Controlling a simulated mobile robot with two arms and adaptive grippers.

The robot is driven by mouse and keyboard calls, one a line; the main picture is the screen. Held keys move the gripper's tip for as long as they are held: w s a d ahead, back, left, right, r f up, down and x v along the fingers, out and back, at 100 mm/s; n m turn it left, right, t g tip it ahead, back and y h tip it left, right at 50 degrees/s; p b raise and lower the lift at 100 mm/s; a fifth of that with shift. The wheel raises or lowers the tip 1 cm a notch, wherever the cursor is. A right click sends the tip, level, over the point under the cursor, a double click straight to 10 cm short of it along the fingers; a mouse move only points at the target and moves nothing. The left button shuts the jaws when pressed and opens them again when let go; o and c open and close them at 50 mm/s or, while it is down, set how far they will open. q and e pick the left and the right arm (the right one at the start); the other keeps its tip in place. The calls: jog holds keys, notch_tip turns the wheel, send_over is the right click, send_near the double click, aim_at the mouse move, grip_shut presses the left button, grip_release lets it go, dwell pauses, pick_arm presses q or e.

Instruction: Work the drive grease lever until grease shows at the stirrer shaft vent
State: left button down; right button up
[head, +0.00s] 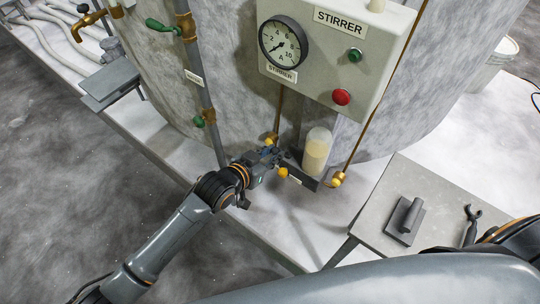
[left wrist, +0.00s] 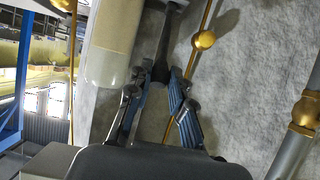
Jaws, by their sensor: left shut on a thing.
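My left gripper (head: 268,158) is at the grease pump, low on the front of the tank. In the left wrist view its blue-padded fingers (left wrist: 160,108) close around the dark lever (left wrist: 168,48). The clear grease reservoir (head: 317,150), holding pale yellow grease, stands just right of the gripper; it also shows in the left wrist view (left wrist: 112,42). Thin brass pipes (head: 379,85) run upward from the pump. The stirrer shaft vent cannot be made out, so grease there cannot be seen. My right gripper is not in view.
The STIRRER panel (head: 325,65) with a gauge (head: 283,41), green button (head: 355,55) and red button (head: 341,97) hangs above. A grey pipe with valves (head: 205,95) is at left.

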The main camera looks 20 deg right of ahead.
pick_arm(q)
jog(key=shift+w+d+r, duration=0.6)
jog(key=shift+w+d, duration=0.15)
jog(key=shift+d, duration=0.2)
jog(key=shift+w+d+r, duration=0.55)
jog(key=shift+w+d, duration=0.2)
jog(key=shift+d, duration=0.2)
jog(key=c, duration=1.1)
grip_release()
jog(key=shift+s+a, duration=0.1)
jog(key=shift+a, duration=0.1)
jog(key=v, duration=1.1)
jog(key=shift+s+a+r, duration=0.2)
jog(key=shift+s, duration=0.05)
